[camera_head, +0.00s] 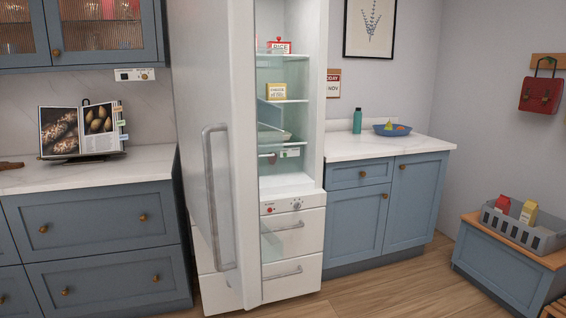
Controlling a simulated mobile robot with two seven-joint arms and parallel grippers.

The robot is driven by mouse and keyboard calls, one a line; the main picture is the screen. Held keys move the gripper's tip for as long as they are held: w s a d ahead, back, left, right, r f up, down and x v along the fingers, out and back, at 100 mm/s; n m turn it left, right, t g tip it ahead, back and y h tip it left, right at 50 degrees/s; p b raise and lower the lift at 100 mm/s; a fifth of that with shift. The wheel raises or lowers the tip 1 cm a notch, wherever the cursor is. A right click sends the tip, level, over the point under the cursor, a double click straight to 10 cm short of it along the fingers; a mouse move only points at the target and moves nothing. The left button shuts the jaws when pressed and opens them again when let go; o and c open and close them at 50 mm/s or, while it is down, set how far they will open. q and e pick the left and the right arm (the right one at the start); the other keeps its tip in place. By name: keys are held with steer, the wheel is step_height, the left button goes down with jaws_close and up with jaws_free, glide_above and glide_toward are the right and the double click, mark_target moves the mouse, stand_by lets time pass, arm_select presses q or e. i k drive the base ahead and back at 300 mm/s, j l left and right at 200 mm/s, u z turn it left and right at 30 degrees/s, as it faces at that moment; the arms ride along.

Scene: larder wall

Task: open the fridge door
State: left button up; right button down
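The tall white fridge (314,150) stands in the middle of the camera_head view. Its door (193,90) is swung open toward me, with its hinge side on the left, and shows its outer face partly edge-on. A long grey bar handle (212,195) runs upright on the door. The lit inside shows glass shelves with a red-and-white box (280,47), a yellow-and-white box (276,91) and a tray-like item (272,136). Two white drawers with bar handles sit below. Neither of my grippers shows in this view.
Blue cabinets with pale worktops flank the fridge. The left worktop (150,163) holds an open book (82,131); the right one holds a teal bottle (357,121) and a blue bowl (392,130). A grey crate (520,228) sits far right. Wooden floor (390,285) is clear in front.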

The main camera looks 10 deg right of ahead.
mark_target(213, 51)
steer(key=i+l+u, duration=0.25)
steer(key=i+l, duration=0.7)
